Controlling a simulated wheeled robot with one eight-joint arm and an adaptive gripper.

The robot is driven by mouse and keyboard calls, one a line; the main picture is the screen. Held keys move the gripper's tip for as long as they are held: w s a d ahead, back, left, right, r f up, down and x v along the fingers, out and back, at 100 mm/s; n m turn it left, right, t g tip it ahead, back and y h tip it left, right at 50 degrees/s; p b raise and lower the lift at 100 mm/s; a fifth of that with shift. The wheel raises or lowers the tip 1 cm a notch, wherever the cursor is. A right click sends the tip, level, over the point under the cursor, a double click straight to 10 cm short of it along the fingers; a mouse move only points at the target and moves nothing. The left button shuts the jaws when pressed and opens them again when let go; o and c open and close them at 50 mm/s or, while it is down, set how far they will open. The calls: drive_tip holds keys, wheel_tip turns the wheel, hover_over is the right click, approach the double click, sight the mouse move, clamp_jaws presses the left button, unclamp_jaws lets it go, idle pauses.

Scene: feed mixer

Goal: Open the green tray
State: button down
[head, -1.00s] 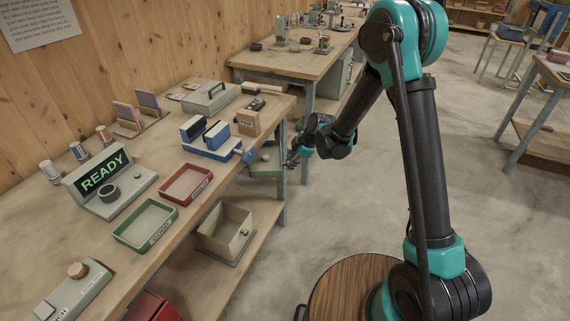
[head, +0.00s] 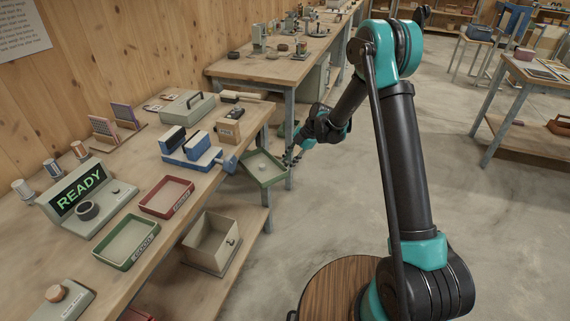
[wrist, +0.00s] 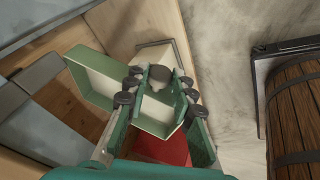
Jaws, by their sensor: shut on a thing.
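The green tray (head: 268,184) sticks out past the right end of the workbench in the head view, a shallow pale-floored tray with a green rim. It also shows in the wrist view (wrist: 84,76). My gripper (head: 295,158) is at the tray's right side, by its edge. In the wrist view my gripper (wrist: 158,100) has its dark finger pads close together around a green-edged part, which I take to be part of the tray. The exact contact is partly hidden by the fingers.
A second green tray (head: 121,259) and a red tray (head: 164,211) lie on the bench (head: 190,205). A blue device (head: 190,157) stands near the bench's right end. A cream open box (head: 207,262) sits on the lower shelf. Open floor (head: 340,220) lies right of the bench.

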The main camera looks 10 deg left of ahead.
drive_tip(key=shift+w+d+n+g+h, duration=0.1)
drive_tip(key=shift+w+d+n+g, duration=0.15)
drive_tip(key=shift+w+n, duration=0.3)
drive_tip(key=shift+w+d+n+g+h, duration=0.1)
drive_tip(key=shift+w+d+n+g, duration=0.1)
drive_tip(key=shift+w+n, duration=0.35)
drive_tip(key=shift+w+d+n+g+h, duration=0.15)
drive_tip(key=shift+w+d+n, duration=0.15)
drive_tip(key=shift+w, duration=0.5)
drive_tip(key=c, duration=1.3)
unclamp_jaws()
drive_tip(key=shift+w, duration=0.1)
drive_tip(key=v, duration=1.2)
drive_tip(key=shift+w, duration=0.1)
